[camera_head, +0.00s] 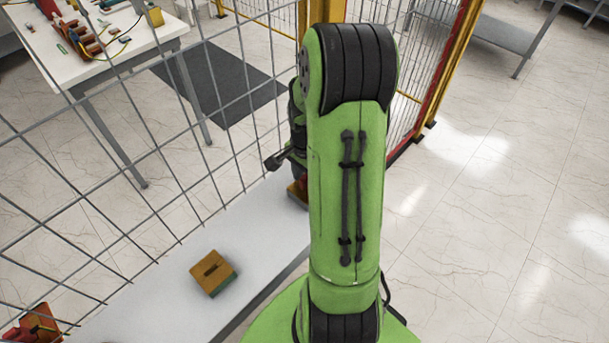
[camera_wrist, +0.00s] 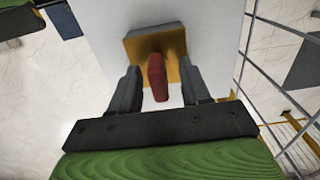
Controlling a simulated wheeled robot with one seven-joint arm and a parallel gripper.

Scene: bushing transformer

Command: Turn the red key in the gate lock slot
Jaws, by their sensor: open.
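The red key (camera_wrist: 157,76) stands out from a yellow-brown lock block (camera_wrist: 140,46) on a white surface in the wrist view. My gripper (camera_wrist: 164,80) is open, with one dark finger on each side of the key. A gap shows between each finger and the key, though depth is hard to judge. In the head view, my green arm hides most of this spot; a small part of a block with red (camera_head: 298,190) shows beside the arm. My gripper's fingertips are hidden there.
A second yellow-brown block with a dark slot (camera_head: 210,265) sits on the white shelf (camera_head: 150,290). A red and brown piece (camera_head: 36,325) is at the lower left. A wire mesh fence (camera_head: 150,150) runs along the shelf. A white table (camera_head: 110,50) stands beyond it.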

